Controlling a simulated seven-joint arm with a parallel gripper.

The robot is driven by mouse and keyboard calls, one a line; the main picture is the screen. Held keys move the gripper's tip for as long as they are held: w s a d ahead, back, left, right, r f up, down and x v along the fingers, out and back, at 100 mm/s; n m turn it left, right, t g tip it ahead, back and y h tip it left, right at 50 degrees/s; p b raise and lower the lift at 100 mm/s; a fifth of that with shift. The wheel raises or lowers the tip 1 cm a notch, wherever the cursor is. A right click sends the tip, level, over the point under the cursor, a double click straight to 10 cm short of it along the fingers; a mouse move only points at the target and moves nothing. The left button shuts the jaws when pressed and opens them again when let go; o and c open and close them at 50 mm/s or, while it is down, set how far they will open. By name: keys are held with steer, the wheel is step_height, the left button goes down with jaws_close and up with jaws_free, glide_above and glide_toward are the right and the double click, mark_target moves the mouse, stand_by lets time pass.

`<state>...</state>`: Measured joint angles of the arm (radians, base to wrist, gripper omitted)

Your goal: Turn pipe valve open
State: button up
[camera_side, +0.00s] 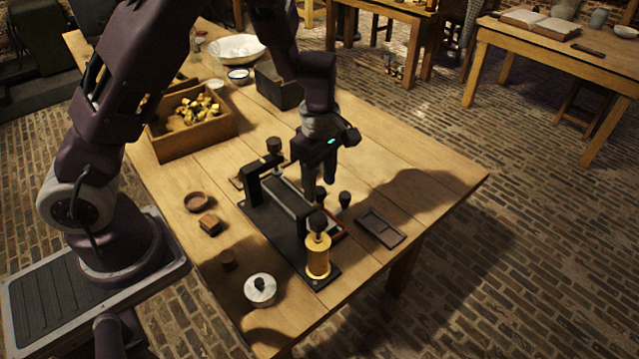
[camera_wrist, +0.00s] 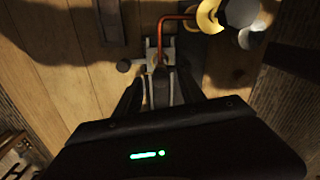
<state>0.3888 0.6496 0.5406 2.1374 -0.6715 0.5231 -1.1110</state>
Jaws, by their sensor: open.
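A dark apparatus (camera_side: 265,220) stands on the wooden table, with a brass cylinder (camera_side: 318,262) under a black knob (camera_side: 317,221) at its front end. A red pipe (camera_wrist: 161,36) runs from beside the brass cylinder (camera_wrist: 209,18) to a grey metal fitting (camera_wrist: 152,50) in the wrist view. A small dark knob (camera_wrist: 123,66) sits left of that fitting; I cannot tell which part is the valve. My gripper (camera_side: 316,196) points down over the apparatus. In the wrist view, its open fingers (camera_wrist: 160,92) lie on either side of the fitting's near end; contact is unclear.
A dark flat tray (camera_side: 380,228) lies right of the apparatus. A wooden box of brass pieces (camera_side: 165,150) and a white bowl (camera_side: 236,48) are farther back. The table's right corner is mostly clear.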

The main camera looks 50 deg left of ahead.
steer(key=shift+f, duration=0.45)
steer(key=shift+c, duration=0.2)
jaws_close()
